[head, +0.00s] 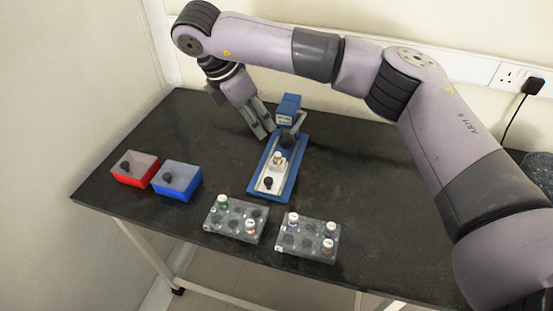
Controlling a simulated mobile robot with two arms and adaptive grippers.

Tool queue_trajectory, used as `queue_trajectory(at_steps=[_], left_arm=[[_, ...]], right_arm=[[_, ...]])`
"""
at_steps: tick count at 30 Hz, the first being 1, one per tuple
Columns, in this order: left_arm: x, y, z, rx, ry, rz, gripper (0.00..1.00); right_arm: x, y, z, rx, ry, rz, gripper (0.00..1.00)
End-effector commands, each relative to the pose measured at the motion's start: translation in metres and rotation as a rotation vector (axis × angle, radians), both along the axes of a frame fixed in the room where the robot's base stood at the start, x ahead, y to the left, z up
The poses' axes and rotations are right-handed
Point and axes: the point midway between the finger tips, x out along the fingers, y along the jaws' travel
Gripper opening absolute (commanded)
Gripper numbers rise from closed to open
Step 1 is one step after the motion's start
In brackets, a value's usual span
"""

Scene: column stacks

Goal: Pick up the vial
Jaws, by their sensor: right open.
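My right gripper (266,134) is open and empty. Its fingers point down just left of the blue device (283,186), above the dark table. A vial (277,159) with a yellowish band stands on the white bed of this device, near its middle. Other small vials stand in two grey racks: a green one (222,202) and a reddish one (250,226) in the left rack (236,219), and a purple-blue one (293,219) and two more in the right rack (307,239). Which vial is meant cannot be told. My left gripper is out of view.
The blue device's upright head (288,108) stands close to the right gripper. The right side of the black table (375,190) is clear.

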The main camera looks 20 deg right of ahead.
Motion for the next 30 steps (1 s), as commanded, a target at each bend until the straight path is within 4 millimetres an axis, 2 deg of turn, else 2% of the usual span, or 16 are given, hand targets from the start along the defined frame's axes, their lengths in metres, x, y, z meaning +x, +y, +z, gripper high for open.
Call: queue_trajectory(at_steps=[1,3,12,20,27,30], left_arm=[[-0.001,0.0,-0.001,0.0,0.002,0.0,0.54],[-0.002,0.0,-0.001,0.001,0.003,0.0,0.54],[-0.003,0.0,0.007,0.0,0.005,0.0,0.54],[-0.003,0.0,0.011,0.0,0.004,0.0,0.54],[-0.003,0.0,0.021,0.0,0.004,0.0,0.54],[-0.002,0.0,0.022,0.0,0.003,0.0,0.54]], right_arm=[[0.0,-0.004,-0.014,0.002,0.007,0.0,0.41],[0.001,-0.01,-0.028,0.004,0.008,0.0,0.41],[0.008,-0.031,-0.078,0.003,0.004,0.003,0.41],[0.012,-0.037,-0.096,0.005,0.004,0.004,0.41],[0.019,-0.049,-0.128,0.005,0.005,0.003,0.41],[0.02,-0.052,-0.136,0.004,0.004,0.004,0.41]])
